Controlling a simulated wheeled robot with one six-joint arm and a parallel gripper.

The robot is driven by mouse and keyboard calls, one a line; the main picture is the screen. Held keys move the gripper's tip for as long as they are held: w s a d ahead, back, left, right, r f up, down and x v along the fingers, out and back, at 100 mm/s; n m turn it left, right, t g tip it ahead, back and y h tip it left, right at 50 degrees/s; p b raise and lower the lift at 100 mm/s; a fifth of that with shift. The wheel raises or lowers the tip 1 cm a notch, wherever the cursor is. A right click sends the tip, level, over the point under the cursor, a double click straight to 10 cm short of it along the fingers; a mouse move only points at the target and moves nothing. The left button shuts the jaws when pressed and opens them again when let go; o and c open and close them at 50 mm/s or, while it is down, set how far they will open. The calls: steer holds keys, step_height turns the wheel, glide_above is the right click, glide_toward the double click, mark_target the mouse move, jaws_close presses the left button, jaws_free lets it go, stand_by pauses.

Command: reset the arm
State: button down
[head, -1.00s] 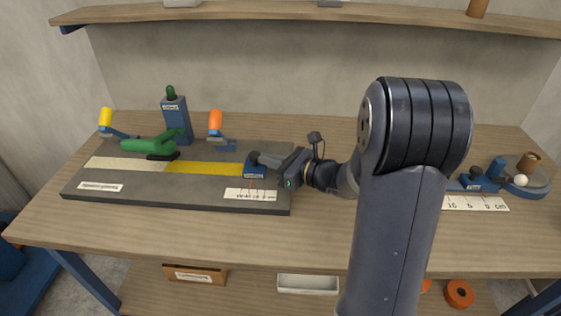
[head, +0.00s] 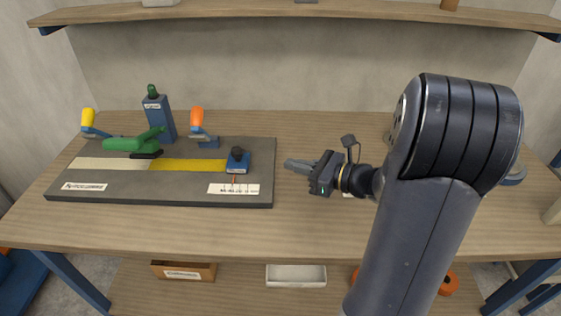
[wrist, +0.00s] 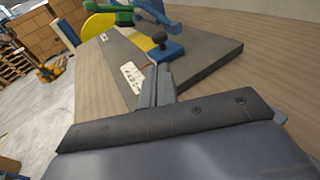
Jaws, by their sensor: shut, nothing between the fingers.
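My gripper (head: 290,164) is shut and empty. It hovers over the bench just right of the dark laminating board (head: 120,191), apart from it. In the wrist view its closed fingers (wrist: 156,84) point toward the board. A blue block with a black knob (head: 237,161) sits at the right end of a yellow strip (head: 186,165) on the board. The block also shows in the wrist view (wrist: 166,49). A pale strip (head: 100,163) lies left of the yellow one. A green clamp (head: 133,143) stands over the strips. My arm hides the bench's right part.
A yellow-handled tool (head: 88,122), a blue post (head: 158,118) and an orange-handled tool (head: 198,125) stand along the board's back. A shelf (head: 300,9) runs above the bench (head: 330,225). Bins (head: 296,276) and orange rolls (head: 448,283) sit below. The bench behind my gripper is clear.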

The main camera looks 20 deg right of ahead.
steer(key=shift+s+d+r, duration=0.1)
steer(key=shift+s+d, duration=0.3)
steer(key=shift+s, duration=0.05)
